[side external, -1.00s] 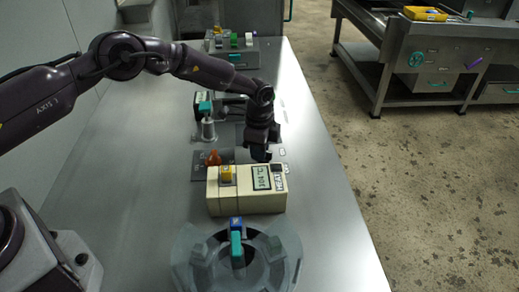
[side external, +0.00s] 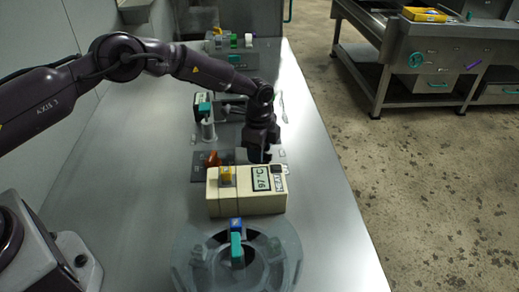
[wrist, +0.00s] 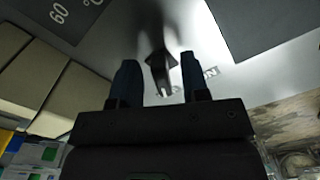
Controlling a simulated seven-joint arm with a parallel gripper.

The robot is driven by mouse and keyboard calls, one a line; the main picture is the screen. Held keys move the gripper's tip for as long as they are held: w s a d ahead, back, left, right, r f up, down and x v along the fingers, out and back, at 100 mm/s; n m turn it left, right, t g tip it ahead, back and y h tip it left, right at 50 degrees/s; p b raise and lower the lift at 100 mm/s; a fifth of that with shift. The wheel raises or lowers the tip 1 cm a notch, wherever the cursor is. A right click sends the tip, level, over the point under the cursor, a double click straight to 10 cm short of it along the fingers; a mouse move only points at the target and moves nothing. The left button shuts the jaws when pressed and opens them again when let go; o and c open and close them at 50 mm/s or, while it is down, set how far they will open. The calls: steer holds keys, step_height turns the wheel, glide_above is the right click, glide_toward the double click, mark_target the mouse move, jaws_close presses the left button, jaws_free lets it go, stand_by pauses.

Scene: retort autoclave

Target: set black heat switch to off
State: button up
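The cream controller box (side external: 235,203) stands on the steel bench in the side view. Its display (side external: 262,180) reads 97 °C. The small black heat switch (side external: 276,168) sits at its upper right, above a label. I cannot tell its setting. My gripper (side external: 260,156) points down just behind the box, beside the switch and apart from it. In the wrist view my gripper (wrist: 157,75) has its two dark fingers spread. A dark, narrow shape (wrist: 158,65) shows between them; I cannot tell whether it is an object, shadow or reflection. No grasp is visible.
A round grey vessel (side external: 190,265) with blue and teal handles (side external: 237,248) is in front. Bare bench (side external: 325,225) lies to the right.

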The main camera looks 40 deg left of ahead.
steer(key=shift+r, duration=0.1)
step_height(320, 180, up, 13)
stand_by(0.6)
stand_by(0.3)
steer(key=s+a+r+n+t, duration=0.2)
steer(key=s+r+n, duration=0.3)
steer(key=s, duration=0.6)
steer(key=s+a+r+n+t, duration=0.1)
steer(key=s+a+r+n, duration=0.2)
steer(key=s+r+n, duration=0.2)
steer(key=s+a+r+n+t, duration=0.2)
steer(key=s+r, duration=0.8)
steer(key=s, duration=0.9)
steer(key=shift+a+r+n+t, duration=0.3)
steer(key=shift+a+n, duration=0.25)
steer(key=shift+n, duration=0.85)
